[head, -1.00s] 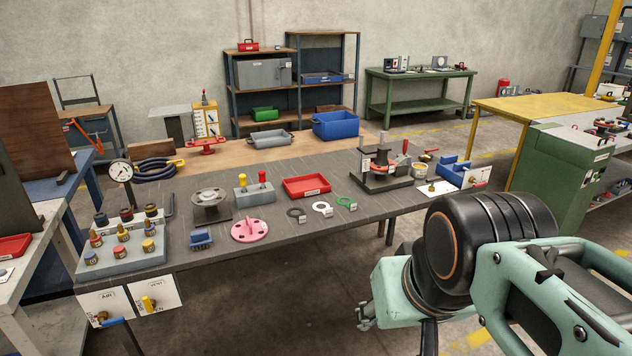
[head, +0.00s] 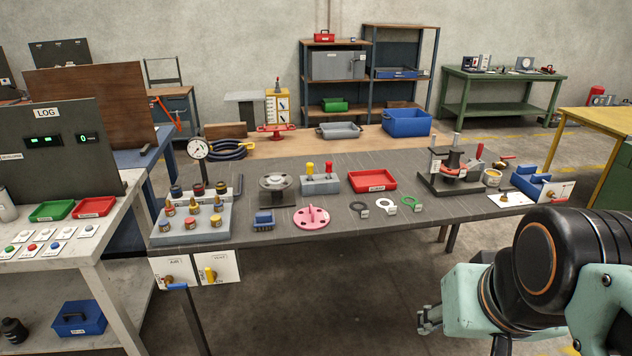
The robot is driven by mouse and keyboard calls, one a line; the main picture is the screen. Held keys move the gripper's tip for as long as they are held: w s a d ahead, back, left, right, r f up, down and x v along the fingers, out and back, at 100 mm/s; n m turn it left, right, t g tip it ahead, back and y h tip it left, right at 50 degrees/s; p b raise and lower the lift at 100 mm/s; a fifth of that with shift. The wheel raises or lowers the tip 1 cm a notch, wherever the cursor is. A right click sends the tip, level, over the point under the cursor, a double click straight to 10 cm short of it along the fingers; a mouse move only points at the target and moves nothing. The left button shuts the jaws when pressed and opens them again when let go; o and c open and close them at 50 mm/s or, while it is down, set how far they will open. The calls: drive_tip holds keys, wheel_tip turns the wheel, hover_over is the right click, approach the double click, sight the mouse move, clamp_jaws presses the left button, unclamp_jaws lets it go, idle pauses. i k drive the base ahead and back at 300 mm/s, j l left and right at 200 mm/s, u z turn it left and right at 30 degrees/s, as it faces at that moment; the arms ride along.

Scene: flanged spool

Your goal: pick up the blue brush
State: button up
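The small blue brush (head: 263,221) lies near the front edge of the dark grey workbench (head: 330,226). It is between the grey block of colour-capped fittings (head: 190,228) and the pink flanged disc (head: 311,216). My gripper (head: 428,320) is at the lower right of the head view, nearer to me than the bench and well to the right of the brush. It is apart from the brush. Its fingers are small and partly hidden by my wrist, so I cannot tell whether they are open or shut.
A round grey flanged part (head: 278,186), a grey block with red and yellow knobs (head: 320,184) and a red tray (head: 372,181) stand behind the brush. A pressure gauge (head: 198,150) rises at the bench's left. Open floor (head: 330,310) lies in front.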

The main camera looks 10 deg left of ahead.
sight(263, 219)
drive_tip(key=i+j+u, duration=0.15)
drive_tip(key=i+j, duration=0.25)
drive_tip(key=i+j+u, duration=0.15)
drive_tip(key=i+j, duration=0.2)
drive_tip(key=i, duration=0.25)
drive_tip(key=i+j+u, duration=0.1)
drive_tip(key=i+u, duration=0.3)
drive_tip(key=i, duration=0.65)
drive_tip(key=j+z, duration=0.1)
drive_tip(key=j, duration=0.2)
